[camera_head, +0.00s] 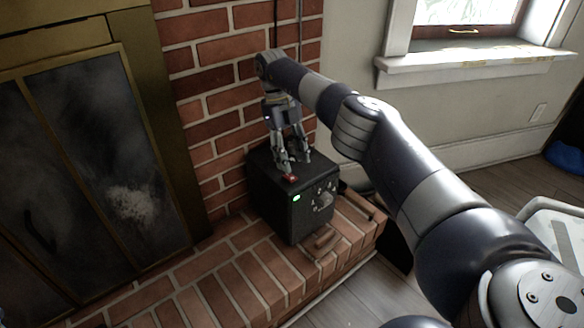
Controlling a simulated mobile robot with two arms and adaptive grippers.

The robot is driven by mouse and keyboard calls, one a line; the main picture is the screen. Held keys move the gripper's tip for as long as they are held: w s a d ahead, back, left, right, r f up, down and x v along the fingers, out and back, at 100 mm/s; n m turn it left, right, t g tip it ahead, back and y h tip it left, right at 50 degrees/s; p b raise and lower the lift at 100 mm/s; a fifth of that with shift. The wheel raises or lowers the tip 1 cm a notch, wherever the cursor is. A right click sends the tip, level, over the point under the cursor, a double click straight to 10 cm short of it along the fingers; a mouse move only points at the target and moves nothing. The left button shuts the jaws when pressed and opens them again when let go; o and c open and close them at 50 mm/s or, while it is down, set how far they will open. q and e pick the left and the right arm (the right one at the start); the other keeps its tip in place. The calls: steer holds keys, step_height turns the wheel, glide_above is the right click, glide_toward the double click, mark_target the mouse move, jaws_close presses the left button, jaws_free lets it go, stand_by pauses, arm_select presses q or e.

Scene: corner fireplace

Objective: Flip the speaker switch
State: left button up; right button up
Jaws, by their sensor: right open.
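The speaker (288,207) is a black box standing on the brick hearth against the brick wall. Its front face carries several knobs and a lit green light (297,197). A small red switch (290,177) sits near the top front edge. My right gripper (293,166) points down over the speaker's top, with its fingers spread open and empty. One finger is right behind the red switch; I cannot tell if it touches. Whether the switch is on or off is too small to tell. My left gripper is not in view.
The brick hearth (220,285) runs along the front of the fireplace doors (95,160). Brick wall is close behind the speaker, with a cable above it. A window sill (470,62) is at upper right. A blue object (566,157) lies at the far right.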

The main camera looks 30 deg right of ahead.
mark_target(292, 178)
step_height(292, 178, up, 5)
stand_by(0.7)
